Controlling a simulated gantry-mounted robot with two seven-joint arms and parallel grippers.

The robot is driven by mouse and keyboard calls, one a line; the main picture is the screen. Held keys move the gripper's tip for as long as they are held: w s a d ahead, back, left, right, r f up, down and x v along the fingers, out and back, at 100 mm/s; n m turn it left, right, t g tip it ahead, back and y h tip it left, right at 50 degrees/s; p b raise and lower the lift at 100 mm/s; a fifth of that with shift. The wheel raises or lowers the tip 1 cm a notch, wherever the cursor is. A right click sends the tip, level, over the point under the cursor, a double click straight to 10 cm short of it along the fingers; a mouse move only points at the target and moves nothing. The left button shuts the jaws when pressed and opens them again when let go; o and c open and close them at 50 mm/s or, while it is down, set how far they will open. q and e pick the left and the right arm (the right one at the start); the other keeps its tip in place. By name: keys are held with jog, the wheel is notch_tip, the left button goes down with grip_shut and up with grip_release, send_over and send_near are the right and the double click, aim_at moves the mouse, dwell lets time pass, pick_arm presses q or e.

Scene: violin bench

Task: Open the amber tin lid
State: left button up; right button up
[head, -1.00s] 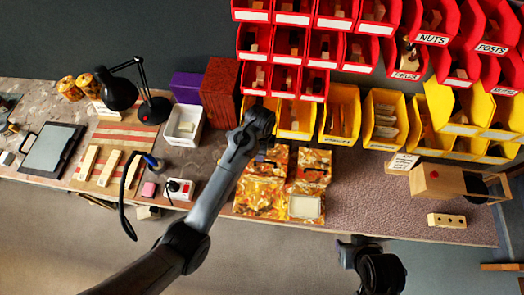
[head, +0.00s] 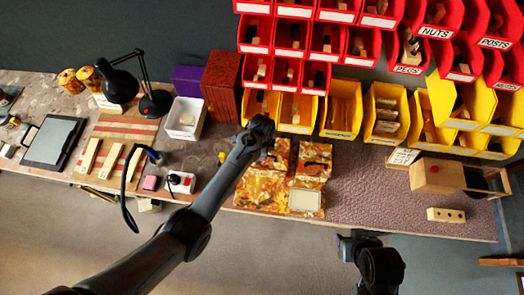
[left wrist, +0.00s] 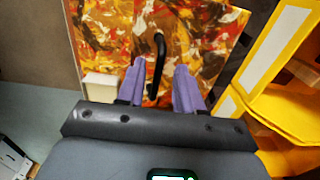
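In the left wrist view, a mottled surface (left wrist: 205,40) carries a black bar handle (left wrist: 158,62). The purple fingers of my left gripper (left wrist: 158,82) are apart, with the handle between them; contact is not clear. My right gripper (head: 348,243) hangs in front of the bench, its fingers unclear.
Yellow bins (head: 342,108) stand behind the tins, below red bins. A pale panel (head: 305,200) lies at the front right of the mottled pieces. A red box (head: 220,84) and a white tub (head: 184,118) are left.

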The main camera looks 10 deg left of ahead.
pick_arm(q)
jog(key=shift+f, duration=0.1)
grip_shut()
dwell(1.4)
